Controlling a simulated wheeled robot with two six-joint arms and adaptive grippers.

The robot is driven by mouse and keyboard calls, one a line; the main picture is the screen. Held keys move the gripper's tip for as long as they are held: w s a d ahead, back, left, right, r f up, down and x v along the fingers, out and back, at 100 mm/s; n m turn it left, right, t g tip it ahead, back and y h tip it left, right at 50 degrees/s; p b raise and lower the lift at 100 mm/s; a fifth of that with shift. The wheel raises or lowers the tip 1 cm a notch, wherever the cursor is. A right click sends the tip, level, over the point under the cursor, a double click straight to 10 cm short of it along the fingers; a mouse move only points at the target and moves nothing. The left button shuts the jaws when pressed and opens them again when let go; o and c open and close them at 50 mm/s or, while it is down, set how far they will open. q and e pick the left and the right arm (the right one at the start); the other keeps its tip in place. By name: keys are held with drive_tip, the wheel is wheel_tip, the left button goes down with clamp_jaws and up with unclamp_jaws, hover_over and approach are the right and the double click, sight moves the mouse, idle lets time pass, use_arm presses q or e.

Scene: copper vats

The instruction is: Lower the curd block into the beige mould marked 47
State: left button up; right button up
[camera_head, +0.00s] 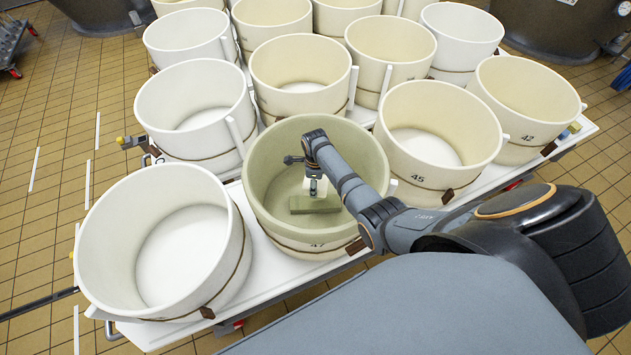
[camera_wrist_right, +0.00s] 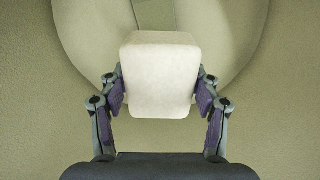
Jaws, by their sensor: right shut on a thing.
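The beige mould marked 47 (camera_head: 285,232) stands in the front row of the cart, its open top facing up. My right arm reaches over its rim from the right, and my right gripper (camera_head: 317,178) is down inside it. In the right wrist view, my right gripper (camera_wrist_right: 160,92) is shut on the pale curd block (camera_wrist_right: 162,75), with a finger pad at each side. Behind the block is the mould's greenish interior with rounded shadows. In the head view, a darker rectangular patch shows below the gripper. I cannot tell whether the block touches the floor. My left gripper is out of view.
A white mould (camera_head: 165,240) stands close on the left, and beige mould 45 (camera_head: 435,135) on the right. Mould 42 (camera_head: 530,105) is farther right. More white and beige moulds crowd the white cart top (camera_head: 265,285) behind. The tiled floor (camera_head: 60,130) at left is mostly open.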

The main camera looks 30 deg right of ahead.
drive_tip(key=shift+f+b, duration=2.75)
drive_tip(key=shift+f, duration=1.2)
drive_tip(key=shift+f+b, duration=0.65)
drive_tip(key=shift+f, duration=0.2)
drive_tip(key=o, duration=1.5)
drive_tip(key=shift+r, duration=0.1)
wheel_tip(320, 180, up, 12)
drive_tip(key=shift+f, duration=0.1)
